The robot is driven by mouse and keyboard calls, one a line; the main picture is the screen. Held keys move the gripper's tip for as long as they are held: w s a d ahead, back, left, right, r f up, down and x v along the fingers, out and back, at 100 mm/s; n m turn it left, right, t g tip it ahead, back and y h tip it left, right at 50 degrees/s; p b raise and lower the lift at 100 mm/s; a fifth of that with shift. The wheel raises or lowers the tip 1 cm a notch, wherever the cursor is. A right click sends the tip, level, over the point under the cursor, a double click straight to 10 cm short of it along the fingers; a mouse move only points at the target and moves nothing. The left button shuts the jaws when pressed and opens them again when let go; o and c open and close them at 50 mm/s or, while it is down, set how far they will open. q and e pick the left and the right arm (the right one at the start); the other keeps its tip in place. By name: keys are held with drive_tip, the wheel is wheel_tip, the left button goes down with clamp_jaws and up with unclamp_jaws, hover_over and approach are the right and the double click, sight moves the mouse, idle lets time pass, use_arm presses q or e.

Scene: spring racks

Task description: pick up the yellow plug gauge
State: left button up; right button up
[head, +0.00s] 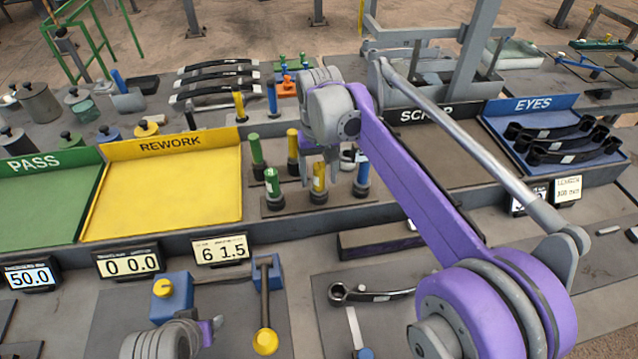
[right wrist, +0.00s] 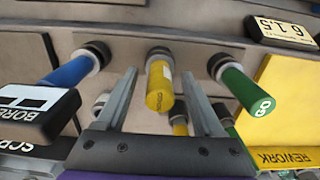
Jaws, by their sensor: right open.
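A yellow plug gauge (head: 319,180) with a dark collar stands in the front row of a gauge rack, between a green gauge (head: 272,184) and a blue gauge (head: 362,176). In the right wrist view the yellow gauge (right wrist: 159,88) shows between the fingers of my right gripper (right wrist: 160,76), with a gap on each side. The right gripper (head: 320,168) is open and empty at the rack, partly hidden by its own wrist in the head view. A grey wrist part of my left arm shows at the lower left; its fingers cannot be made out.
A second yellow gauge (head: 293,145) and another green gauge (head: 257,150) stand behind. The yellow REWORK tray (head: 165,195) is left of the rack, beside the green PASS tray (head: 45,205). The SCRAP tray (head: 440,148) and blue EYES tray (head: 500,110) are to the right.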

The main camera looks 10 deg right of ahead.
drive_tip(key=shift+f, duration=0.4)
drive_tip(key=shift+c, duration=0.2)
clamp_jaws()
drive_tip(key=shift+r, duration=0.1)
